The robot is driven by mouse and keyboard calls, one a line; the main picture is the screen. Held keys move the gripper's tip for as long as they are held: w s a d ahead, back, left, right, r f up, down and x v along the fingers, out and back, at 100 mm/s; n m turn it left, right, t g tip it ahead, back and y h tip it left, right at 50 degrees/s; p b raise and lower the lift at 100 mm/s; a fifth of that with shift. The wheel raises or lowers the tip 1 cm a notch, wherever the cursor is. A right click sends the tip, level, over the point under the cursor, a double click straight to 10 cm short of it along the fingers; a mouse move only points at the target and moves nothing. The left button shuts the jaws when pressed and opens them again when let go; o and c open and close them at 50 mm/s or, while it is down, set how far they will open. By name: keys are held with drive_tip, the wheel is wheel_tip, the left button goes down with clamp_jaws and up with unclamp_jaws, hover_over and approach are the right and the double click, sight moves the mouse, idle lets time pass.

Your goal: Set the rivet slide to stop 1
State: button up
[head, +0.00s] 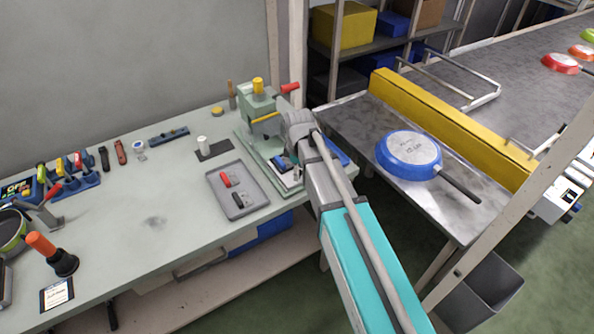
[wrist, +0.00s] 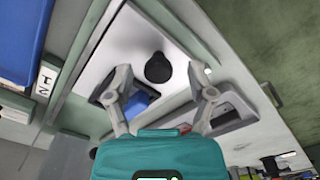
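The green rivet press (head: 257,104) stands at the back right of the bench, with a yellow cap and a red-ended lever. At its base are a pale plate (head: 291,180) and a small blue part (head: 285,162), which may belong to the rivet slide. The wrist view shows a pale plate (wrist: 130,45) with a round black knob (wrist: 158,68) and a blue block (wrist: 138,104). My gripper (wrist: 163,85) is open, its fingers apart on either side of the knob; contact cannot be told. In the head view my arm hides most of the gripper.
A grey tray (head: 238,203) with red and black handled pieces lies left of the press. A white marked label (wrist: 44,82) is left of the plate. A blue pan (head: 409,153) sits on the metal table at right. The bench's middle is clear.

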clamp_jaws()
drive_tip(key=w+a, duration=0.1)
drive_tip(key=w, duration=0.1)
drive_tip(key=w+a, duration=0.2)
drive_tip(key=w, duration=0.1)
drive_tip(key=w+a, duration=0.2)
drive_tip(key=shift+w+a, duration=0.1)
drive_tip(key=shift+w, duration=0.15)
unclamp_jaws()
idle(0.3)
